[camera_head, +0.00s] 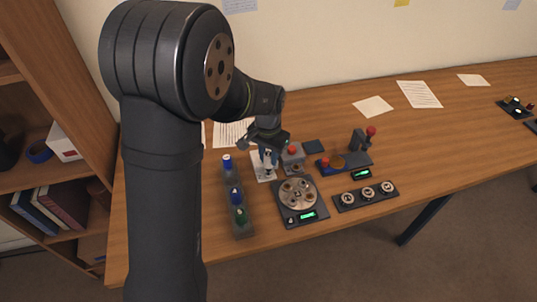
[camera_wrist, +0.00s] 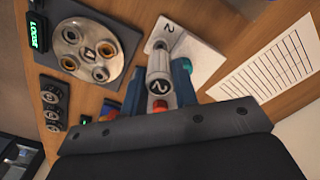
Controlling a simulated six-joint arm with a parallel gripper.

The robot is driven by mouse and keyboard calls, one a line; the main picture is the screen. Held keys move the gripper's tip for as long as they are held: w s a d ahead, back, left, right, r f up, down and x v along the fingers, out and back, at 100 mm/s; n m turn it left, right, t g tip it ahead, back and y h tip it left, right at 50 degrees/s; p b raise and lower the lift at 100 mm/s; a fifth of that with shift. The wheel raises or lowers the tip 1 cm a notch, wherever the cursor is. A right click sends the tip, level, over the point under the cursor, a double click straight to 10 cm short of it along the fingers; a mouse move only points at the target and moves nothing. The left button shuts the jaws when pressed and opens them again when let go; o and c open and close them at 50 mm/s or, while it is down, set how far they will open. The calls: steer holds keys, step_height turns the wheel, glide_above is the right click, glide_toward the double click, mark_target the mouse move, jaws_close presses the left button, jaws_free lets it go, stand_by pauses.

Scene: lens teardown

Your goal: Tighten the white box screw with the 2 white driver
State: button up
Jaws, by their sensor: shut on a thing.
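The white driver (camera_wrist: 159,66), marked 2, is in my gripper (camera_wrist: 162,84), whose blue fingers are shut on it. The driver's tip end is over the white box (camera_wrist: 200,58), a flat white block also marked 2. Its screw is hidden under the driver, and I cannot tell whether the tip is touching it. In the head view my gripper (camera_head: 268,158) stands above the white box (camera_head: 257,170), partly covering it.
A round disc with several cups (camera_head: 298,193) sits right of the box; its display (camera_wrist: 37,33) reads LOOSE. A driver rack (camera_head: 241,228) stands left. A grey block with a red button (camera_head: 293,155) is close by. A ring strip (camera_head: 367,196) lies farther right.

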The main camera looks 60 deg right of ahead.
steer(key=shift+f, duration=0.7)
stand_by(0.5)
steer(key=m, duration=0.3)
steer(key=shift+m, duration=0.3)
steer(key=shift+m, duration=1.8)
